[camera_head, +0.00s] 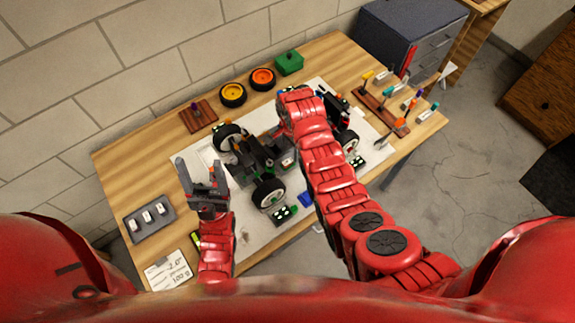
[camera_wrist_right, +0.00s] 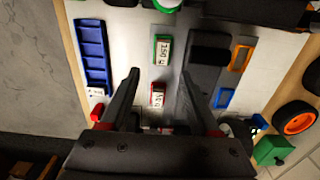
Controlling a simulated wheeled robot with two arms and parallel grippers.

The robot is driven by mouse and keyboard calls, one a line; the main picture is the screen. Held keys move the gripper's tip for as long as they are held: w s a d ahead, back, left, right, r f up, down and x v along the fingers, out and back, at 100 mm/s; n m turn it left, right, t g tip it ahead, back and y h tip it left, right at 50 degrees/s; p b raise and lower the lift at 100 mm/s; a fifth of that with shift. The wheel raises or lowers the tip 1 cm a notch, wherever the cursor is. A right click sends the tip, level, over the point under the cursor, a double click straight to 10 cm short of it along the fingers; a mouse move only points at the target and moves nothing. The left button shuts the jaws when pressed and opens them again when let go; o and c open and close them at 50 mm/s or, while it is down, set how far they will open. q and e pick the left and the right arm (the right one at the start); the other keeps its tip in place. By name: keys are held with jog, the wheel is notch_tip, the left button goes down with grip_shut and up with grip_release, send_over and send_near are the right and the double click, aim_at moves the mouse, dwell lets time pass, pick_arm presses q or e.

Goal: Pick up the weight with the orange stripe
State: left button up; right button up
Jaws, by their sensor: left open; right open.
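In the right wrist view, a small pale block with a red edge and a dark printed label (camera_wrist_right: 158,95) lies between the fingers of my right gripper (camera_wrist_right: 159,74). The gripper is open, and I cannot tell whether the fingers touch the block. A similar block with a green edge (camera_wrist_right: 162,50) lies just beyond the fingertips. An orange-rimmed rectangle (camera_wrist_right: 240,55) shows on the car to the right. I cannot make out for certain which weight has an orange stripe. My left gripper (camera_head: 200,175) is open and empty, left of the car. In the head view my right arm hides its gripper.
The racecar chassis (camera_head: 262,160) stands on a white mat (camera_head: 260,236) on the wooden table (camera_head: 115,165). A blue compartment tray (camera_wrist_right: 92,55) lies left in the wrist view.

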aim_at(290, 161)
jog(key=f+b, duration=0.1)
jog(key=f, duration=0.3)
jog(key=f+b, duration=0.1)
jog(key=f, duration=0.1)
jog(key=shift+a+b, duration=0.25)
jog(key=shift+b, duration=0.1)
jog(key=shift+r, duration=0.1)
jog(key=shift+c, duration=0.3)
jog(key=shift+c, duration=1.1)
grip_shut()
